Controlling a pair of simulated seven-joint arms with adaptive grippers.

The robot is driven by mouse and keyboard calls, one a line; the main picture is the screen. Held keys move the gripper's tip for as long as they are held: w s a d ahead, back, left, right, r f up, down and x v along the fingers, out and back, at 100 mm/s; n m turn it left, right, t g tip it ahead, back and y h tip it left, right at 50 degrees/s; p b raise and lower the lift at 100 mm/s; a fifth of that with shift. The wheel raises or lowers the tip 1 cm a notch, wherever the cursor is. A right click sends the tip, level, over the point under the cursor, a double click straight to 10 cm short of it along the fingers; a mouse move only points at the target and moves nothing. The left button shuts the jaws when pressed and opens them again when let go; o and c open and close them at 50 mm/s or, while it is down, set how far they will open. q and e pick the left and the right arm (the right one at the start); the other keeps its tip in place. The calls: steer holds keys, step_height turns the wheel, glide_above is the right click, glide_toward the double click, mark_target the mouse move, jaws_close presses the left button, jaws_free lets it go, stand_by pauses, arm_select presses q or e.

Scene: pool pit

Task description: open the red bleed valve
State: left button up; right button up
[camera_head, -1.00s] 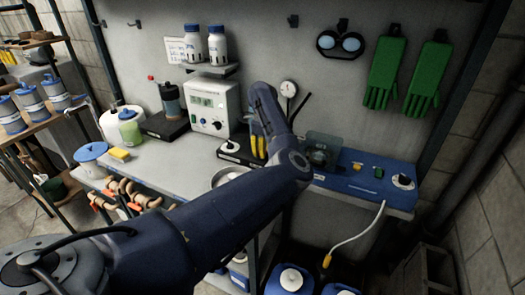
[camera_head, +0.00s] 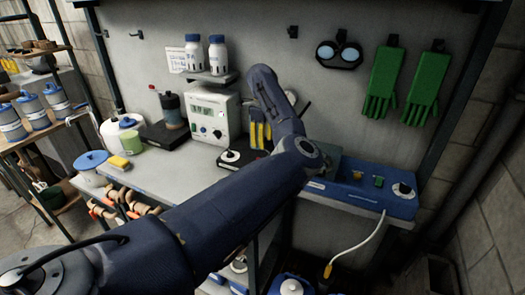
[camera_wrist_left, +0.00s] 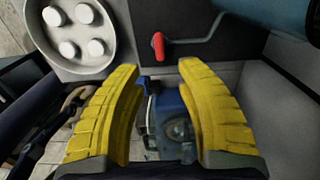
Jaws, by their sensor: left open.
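The red bleed valve shows in the left wrist view as a small red lever (camera_wrist_left: 158,45) beside a bent grey pipe, against a dark grey surface. It lies just beyond the tips of my left gripper (camera_wrist_left: 161,72), near the middle top of that view. The two yellow fingers are wide apart with nothing between them, and the lever is not touched. In the head view, the left gripper (camera_head: 257,143) hangs fingers down in front of the back wall, above the bench. I cannot make out the red lever in the head view. My right gripper is not in view.
A blue pump unit (camera_head: 378,190) with a white hose (camera_head: 360,245) stands on the right. A white instrument box (camera_head: 212,114) is left of the gripper. A round metal dish (camera_wrist_left: 75,38) with white discs shows in the wrist view. Blue-lidded jugs (camera_head: 290,287) stand below.

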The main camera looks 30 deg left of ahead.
arm_select(q)
steer(key=shift+r, duration=1.55)
